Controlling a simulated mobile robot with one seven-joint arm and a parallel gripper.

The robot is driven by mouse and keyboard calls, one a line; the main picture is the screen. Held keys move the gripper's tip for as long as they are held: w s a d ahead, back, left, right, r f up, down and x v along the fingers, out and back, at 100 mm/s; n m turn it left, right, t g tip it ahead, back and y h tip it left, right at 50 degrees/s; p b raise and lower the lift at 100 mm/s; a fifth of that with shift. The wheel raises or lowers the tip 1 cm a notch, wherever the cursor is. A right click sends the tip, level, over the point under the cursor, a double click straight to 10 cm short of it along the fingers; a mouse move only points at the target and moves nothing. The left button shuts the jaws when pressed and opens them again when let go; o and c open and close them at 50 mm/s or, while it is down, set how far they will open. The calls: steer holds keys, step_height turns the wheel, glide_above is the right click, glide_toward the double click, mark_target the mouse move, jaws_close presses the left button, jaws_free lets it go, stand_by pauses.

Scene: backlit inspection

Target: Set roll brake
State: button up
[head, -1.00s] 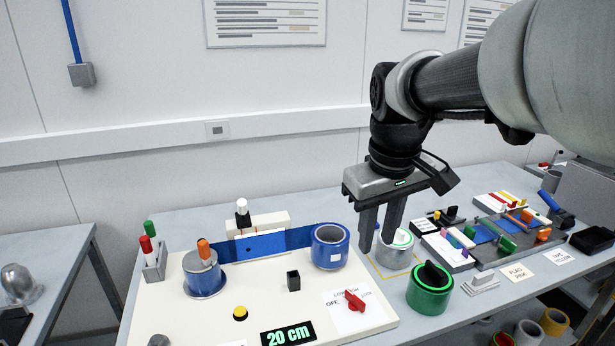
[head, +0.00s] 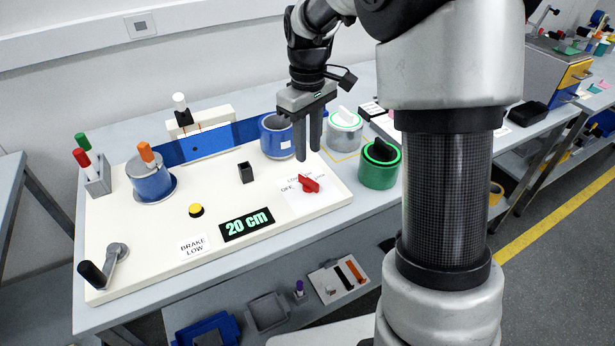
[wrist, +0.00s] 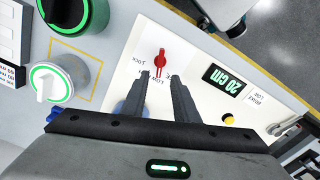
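The red brake knob (head: 309,184) sits on a white label at the right of the cream panel (head: 250,195). Its label has OFF, LOW and LOCK marks, partly hard to read. The knob's bar lies roughly in line with the LOW mark. A sign (head: 194,246) reads BRAKE LOW. My gripper (head: 308,154) is above the panel, just behind the knob, with its fingers apart and nothing between them. In the wrist view the red knob (wrist: 161,62) shows just beyond the fingertips (wrist: 161,79), not touching as far as I can tell.
A grey cylinder with a white knob (head: 345,128) and a green one with a black knob (head: 380,166) stand to the right. A display (head: 247,224) reads 20 cm. A black-handled crank (head: 105,264) is at the front left.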

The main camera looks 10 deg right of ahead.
mark_target(308, 178)
step_height(308, 178, down, 10)
steer(key=shift+r+b, duration=0.15)
steer(key=shift+b, duration=0.45)
steer(key=shift+c, duration=0.4)
jaws_close()
